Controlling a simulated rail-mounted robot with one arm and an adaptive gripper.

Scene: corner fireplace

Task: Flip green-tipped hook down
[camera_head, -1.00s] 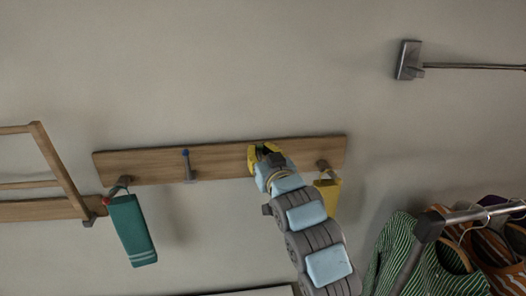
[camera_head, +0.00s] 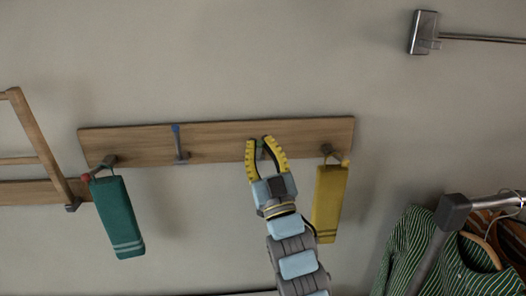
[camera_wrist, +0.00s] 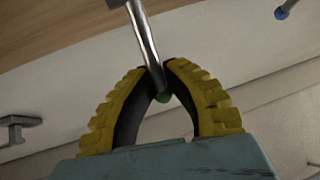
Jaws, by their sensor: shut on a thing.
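The green-tipped hook (camera_head: 261,147) is on the wooden rack board, mostly covered by my gripper (camera_head: 259,142) in the head view. In the wrist view, its metal rod (camera_wrist: 147,38) passes between the yellow fingertips of my gripper (camera_wrist: 161,70). Its green tip (camera_wrist: 163,98) lies just inside the fingers, toward the palm. The fingertips are shut on the rod. In the head view my fingers point up the wall.
The yellow towel hangs close right of my arm. Striped clothes (camera_head: 415,250) hang at lower right.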

